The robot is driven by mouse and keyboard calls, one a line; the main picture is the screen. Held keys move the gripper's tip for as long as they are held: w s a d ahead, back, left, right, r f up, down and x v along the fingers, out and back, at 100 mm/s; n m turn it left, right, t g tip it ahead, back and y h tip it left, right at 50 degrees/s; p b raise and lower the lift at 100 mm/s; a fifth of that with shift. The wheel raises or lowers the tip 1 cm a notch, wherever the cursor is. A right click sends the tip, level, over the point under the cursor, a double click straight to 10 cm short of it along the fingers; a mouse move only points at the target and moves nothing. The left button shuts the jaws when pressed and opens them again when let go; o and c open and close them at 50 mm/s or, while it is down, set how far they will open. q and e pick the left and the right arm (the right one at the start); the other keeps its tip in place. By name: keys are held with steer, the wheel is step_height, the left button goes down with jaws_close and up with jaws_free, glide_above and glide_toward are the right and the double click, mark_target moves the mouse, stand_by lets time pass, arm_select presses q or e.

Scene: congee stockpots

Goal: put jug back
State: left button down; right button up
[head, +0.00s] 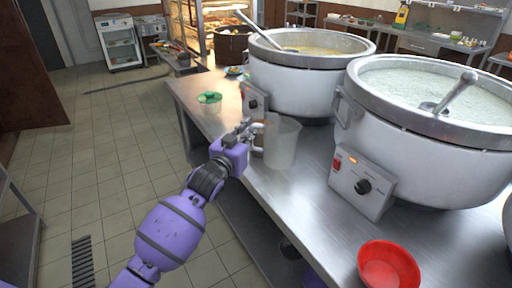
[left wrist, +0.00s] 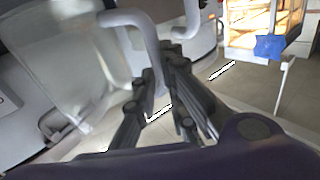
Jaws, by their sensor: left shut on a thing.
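A clear, frosted jug (head: 284,146) is upright over the steel counter in the head view, just in front of the two big pots. I cannot tell whether its base touches the counter. My left gripper (head: 250,130) is at the jug's handle side and is shut on the handle. In the left wrist view the jug (left wrist: 65,60) fills the left side, and its pale handle (left wrist: 148,36) runs down to my left fingers (left wrist: 165,75). My right gripper is in neither view.
Two large white stockpots, a rear one (head: 290,85) and a nearer one (head: 420,160), stand on the steel counter (head: 285,205), each with a ladle. A green-topped container (head: 209,99) is at the far left end. A red bowl (head: 388,267) is near the front. Tiled floor is open at left.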

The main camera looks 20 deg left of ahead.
arm_select(q)
steer(key=shift+w+d+f, duration=0.15)
steer(key=shift+d+f, duration=0.1)
steer(key=shift+f, duration=0.6)
steer(key=shift+w+d+f, duration=0.2)
steer(key=shift+d+f, duration=0.05)
steer(key=shift+f, duration=0.55)
steer(key=shift+w+d+f, duration=0.15)
steer(key=shift+d+f, duration=0.1)
steer(key=shift+f, duration=0.6)
steer(key=shift+f+b, duration=0.1)
steer(key=shift+b, duration=0.2)
steer(key=c, duration=1.8)
jaws_free()
steer(key=s, duration=0.8)
steer(key=s+a, duration=0.1)
steer(key=s, duration=0.3)
